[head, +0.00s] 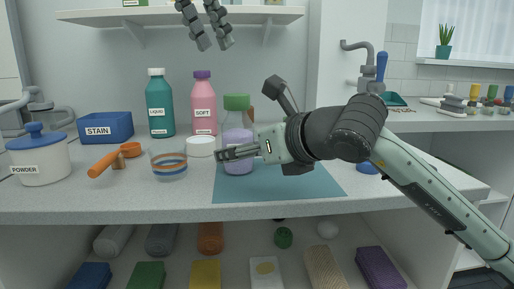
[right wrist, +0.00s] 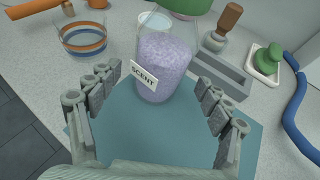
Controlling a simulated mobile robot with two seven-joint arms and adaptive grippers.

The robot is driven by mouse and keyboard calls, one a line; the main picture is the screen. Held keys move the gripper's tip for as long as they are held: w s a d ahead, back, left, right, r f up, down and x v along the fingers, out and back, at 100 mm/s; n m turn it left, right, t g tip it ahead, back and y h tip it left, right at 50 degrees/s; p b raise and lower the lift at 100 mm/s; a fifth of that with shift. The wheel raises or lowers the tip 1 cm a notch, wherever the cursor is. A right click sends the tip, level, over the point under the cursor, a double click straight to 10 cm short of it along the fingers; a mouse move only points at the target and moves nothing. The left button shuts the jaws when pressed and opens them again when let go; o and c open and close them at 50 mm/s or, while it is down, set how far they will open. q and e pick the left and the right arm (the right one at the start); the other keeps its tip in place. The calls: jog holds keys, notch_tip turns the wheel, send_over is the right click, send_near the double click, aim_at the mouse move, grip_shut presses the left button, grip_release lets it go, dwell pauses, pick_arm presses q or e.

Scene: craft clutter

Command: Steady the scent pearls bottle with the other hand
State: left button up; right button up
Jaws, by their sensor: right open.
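The scent pearls bottle (head: 238,137), clear with lilac pearls and a green cap, stands upright on the teal mat (head: 300,185). In the right wrist view the bottle (right wrist: 167,65) shows its SCENT label, with its top cut off by the frame. My right gripper (right wrist: 159,76) is open, its fingers to either side of the bottle's near side with gaps left and right. In the head view one right finger crosses in front of the bottle. My left gripper (head: 215,42) hangs open and empty at the top, high above the counter, fingers pointing down.
Left of the bottle are a banded glass (head: 169,165), a white round dish (head: 201,147), an orange scoop (head: 104,163) and a powder jar (head: 40,163). Behind stand the teal liquid bottle (head: 160,108) and pink soft bottle (head: 203,108). A grey tray (right wrist: 222,75) lies close right of the bottle.

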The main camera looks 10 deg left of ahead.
jog(key=shift+x, duration=1.65)
jog(key=c, duration=1.3)
jog(key=shift+c, duration=0.2)
jog(key=o, duration=0.7)
jog(key=c, duration=0.7)
jog(key=shift+c, duration=0.2)
